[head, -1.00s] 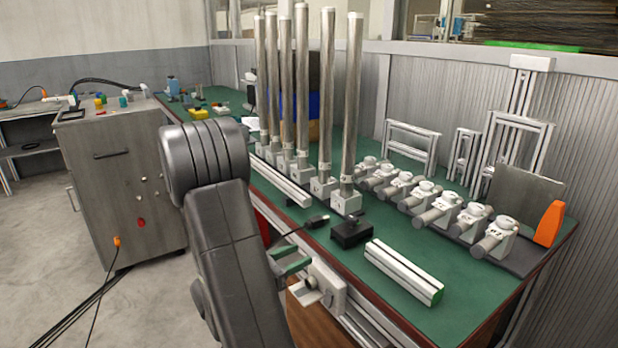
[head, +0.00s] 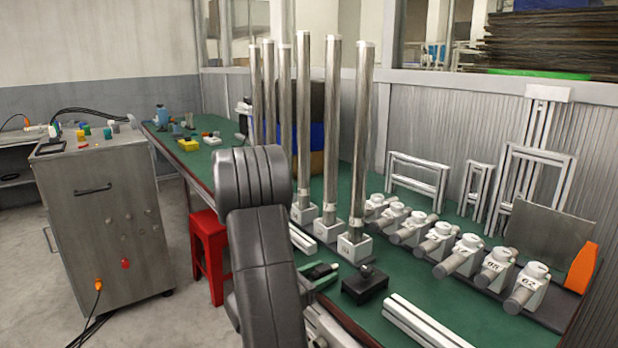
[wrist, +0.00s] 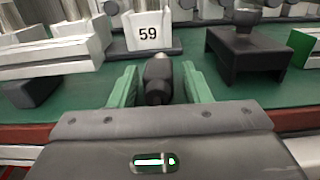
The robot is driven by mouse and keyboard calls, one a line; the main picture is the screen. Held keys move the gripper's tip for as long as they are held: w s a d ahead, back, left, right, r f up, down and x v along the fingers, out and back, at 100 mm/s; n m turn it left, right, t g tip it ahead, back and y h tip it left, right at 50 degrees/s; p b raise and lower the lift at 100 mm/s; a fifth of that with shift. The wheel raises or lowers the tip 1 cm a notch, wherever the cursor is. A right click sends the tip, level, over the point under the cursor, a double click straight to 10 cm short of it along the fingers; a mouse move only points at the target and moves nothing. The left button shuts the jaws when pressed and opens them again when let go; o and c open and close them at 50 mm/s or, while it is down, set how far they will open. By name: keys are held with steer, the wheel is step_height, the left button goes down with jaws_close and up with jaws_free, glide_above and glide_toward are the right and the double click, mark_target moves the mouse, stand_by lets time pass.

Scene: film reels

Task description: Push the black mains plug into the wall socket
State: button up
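A black plug-like piece (wrist: 158,82), likely the mains plug, lies at the front edge of the green bench top. It also shows small and dark in the head view (head: 322,270). My gripper (wrist: 160,85) is open, with its green fingers on either side of the piece. Narrow gaps seem to show between it and the fingers. In the head view my gripper (head: 318,272) is partly hidden behind my arm. I cannot make out a wall socket in either view.
A black block (head: 365,288) and a pale aluminium profile (head: 415,322) lie to the right. Tall metal posts (head: 358,150) stand behind, one base marked 59 (wrist: 148,34). A red stool (head: 208,245) and a grey cabinet (head: 105,220) with an orange plug (head: 98,285) stand left.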

mark_target(320, 269)
jaws_close()
steer(key=shift+r+p, duration=2.15)
steer(key=shift+r, duration=0.85)
steer(key=shift+a, duration=0.1)
